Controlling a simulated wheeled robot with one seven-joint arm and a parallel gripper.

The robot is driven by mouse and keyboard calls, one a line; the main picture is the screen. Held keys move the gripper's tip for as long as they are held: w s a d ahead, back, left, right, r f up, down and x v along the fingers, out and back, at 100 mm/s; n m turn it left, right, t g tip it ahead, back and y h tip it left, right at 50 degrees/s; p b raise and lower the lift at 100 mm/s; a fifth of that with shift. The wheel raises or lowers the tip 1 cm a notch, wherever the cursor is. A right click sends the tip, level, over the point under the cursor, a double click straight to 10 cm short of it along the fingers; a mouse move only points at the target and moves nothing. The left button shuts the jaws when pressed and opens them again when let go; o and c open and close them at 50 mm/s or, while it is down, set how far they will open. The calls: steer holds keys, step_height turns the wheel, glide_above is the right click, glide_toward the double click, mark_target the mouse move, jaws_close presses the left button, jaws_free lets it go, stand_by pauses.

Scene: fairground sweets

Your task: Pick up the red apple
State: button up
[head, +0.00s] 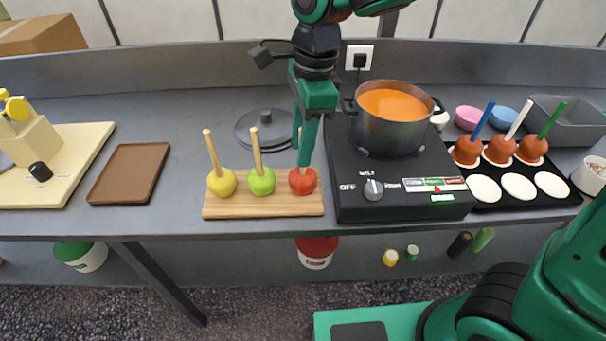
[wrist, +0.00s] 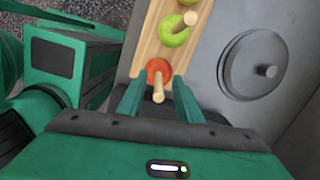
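The red apple (head: 303,182) sits at the right end of a wooden board, with its stick mostly hidden behind my gripper in the head view. In the wrist view the red apple (wrist: 157,68) lies just beyond the fingertips, and its stick (wrist: 158,92) points up between the fingers. My gripper (head: 305,158) points down right above the apple. In the wrist view my gripper (wrist: 158,84) is open, one finger on each side of the stick, with gaps visible. Nothing is held.
A green apple (head: 261,182) and a yellow apple (head: 222,183) with sticks share the board (head: 236,210). A black hob (head: 350,195) with a pot of orange liquid (head: 390,125) stands close on the right. A round lid (head: 262,118) lies behind the board.

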steer(key=shift+a+f, duration=0.1)
steer(key=shift+f, duration=1.1)
jaws_close()
steer(key=shift+r, duration=0.15)
